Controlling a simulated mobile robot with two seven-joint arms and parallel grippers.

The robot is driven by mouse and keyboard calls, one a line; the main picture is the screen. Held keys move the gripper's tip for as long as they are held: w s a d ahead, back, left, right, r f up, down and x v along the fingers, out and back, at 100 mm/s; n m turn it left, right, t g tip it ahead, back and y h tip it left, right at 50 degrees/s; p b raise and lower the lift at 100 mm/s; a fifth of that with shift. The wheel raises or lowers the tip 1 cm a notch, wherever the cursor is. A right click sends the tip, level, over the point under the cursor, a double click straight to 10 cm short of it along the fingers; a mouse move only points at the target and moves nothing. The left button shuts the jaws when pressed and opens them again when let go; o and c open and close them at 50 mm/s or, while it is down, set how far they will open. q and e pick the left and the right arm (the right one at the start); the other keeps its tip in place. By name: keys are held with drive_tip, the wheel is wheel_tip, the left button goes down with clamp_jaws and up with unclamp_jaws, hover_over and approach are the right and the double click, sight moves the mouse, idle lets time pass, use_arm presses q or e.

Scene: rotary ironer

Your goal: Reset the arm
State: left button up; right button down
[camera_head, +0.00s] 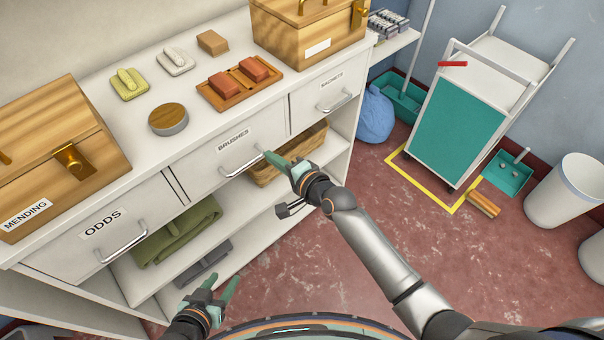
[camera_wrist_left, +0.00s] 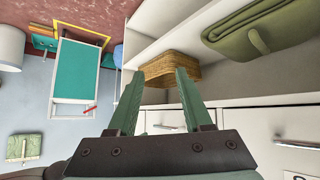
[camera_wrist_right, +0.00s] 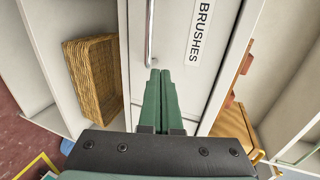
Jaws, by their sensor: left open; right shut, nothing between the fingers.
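My right gripper (camera_head: 279,162) is shut with nothing between its fingers, at the front of the BRUSHES drawer (camera_head: 208,160). Its fingertips overlap the right end of the drawer's handle (camera_head: 242,162) in the head view. In the right wrist view the shut fingers (camera_wrist_right: 160,82) are just below the end of the handle (camera_wrist_right: 150,40); I cannot tell whether they touch. The drawer looks closed. My left gripper (camera_head: 222,288) is open and empty, low in front of the shelves. In the left wrist view its green fingers (camera_wrist_left: 158,85) are spread apart.
The ODDS drawer (camera_head: 100,240) and the BUCKETS-side drawer (camera_head: 325,95) look closed. Brushes and a round wood-topped item (camera_head: 169,118) lie on the counter between wooden boxes. A wicker basket (camera_head: 290,158) and green cloth (camera_head: 178,232) sit on the shelf.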

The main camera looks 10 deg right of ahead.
use_arm(q)
wheel_tip(320, 180, up, 6)
drive_tip(key=a+p, duration=0.1)
drive_tip(key=p, duration=0.5)
drive_tip(key=shift+a+r+p, duration=0.25)
drive_tip(key=shift+a+p, duration=0.05)
drive_tip(key=shift+p, duration=0.05)
use_arm(e)
drive_tip(key=s+d+f+n+g+h, duration=0.1)
drive_tip(key=s+d+f+n+h, duration=0.1)
drive_tip(key=s+d+n, duration=0.4)
drive_tip(key=s+d+f+n+g+h, duration=0.1)
drive_tip(key=s+d+f+n+h, duration=0.2)
drive_tip(key=s+d+n, duration=0.4)
drive_tip(key=s+d+h, duration=0.1)
drive_tip(key=s+d, duration=0.4)
drive_tip(key=s, duration=0.6)
drive_tip(key=shift+d, duration=0.15)
use_arm(q)
drive_tip(key=shift+a, duration=0.1)
use_arm(e)
drive_tip(key=shift+g, duration=0.3)
